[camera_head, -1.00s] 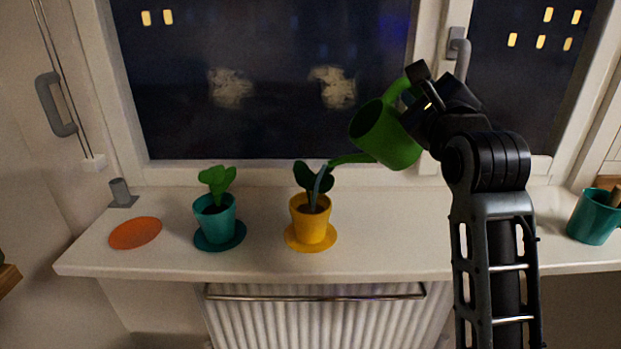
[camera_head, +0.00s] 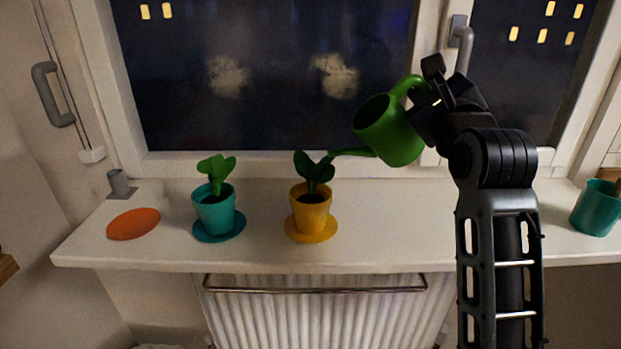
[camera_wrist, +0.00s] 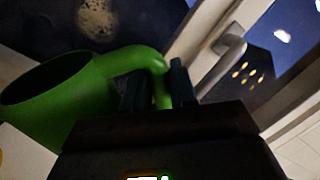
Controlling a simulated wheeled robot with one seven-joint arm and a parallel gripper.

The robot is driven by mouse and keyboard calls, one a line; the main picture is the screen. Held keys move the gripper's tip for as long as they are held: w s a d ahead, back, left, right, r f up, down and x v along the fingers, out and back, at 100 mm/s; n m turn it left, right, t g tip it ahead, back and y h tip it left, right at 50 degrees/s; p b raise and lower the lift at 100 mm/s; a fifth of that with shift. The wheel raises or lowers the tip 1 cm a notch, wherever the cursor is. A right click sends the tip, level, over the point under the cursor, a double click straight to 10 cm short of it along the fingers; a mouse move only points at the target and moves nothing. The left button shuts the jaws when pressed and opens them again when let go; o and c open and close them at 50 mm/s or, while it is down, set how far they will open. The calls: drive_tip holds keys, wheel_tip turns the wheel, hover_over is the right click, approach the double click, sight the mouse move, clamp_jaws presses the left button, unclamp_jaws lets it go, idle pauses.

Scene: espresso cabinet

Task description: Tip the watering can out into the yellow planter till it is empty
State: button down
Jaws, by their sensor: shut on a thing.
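The green watering can (camera_head: 388,132) is held in the air, tilted left. Its spout points left, with the tip just above and right of the yellow planter's plant. My gripper (camera_head: 420,88) is shut on the can's handle; in the wrist view the gripper (camera_wrist: 160,88) has its two dark fingers on either side of the green handle. The yellow planter (camera_head: 311,213) stands upright on a yellow saucer (camera_head: 312,238) on the sill and holds a dark green plant. No stream shows at the spout. The inside of the can is too dark to tell whether water is left.
A teal planter (camera_head: 214,214) with a plant stands on a teal saucer to the left. An orange disc (camera_head: 133,224) and a small grey object (camera_head: 119,184) lie further left. A teal pot (camera_head: 597,208) is at far right. The window handle (camera_head: 462,45) is close behind my gripper.

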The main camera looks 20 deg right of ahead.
drive_tip(key=d+f+m+g+b, duration=0.1)
drive_tip(key=d+f+m+b, duration=0.2)
drive_tip(key=d+f+m, duration=0.2)
drive_tip(key=s+d+f+m+b, duration=0.1)
drive_tip(key=d+f+m+b, duration=0.3)
drive_tip(key=f, duration=0.5)
drive_tip(key=shift+d+f+m+g, duration=0.25)
drive_tip(key=shift+d+m+g, duration=0.15)
drive_tip(key=shift+s, duration=0.1)
idle(1.2)
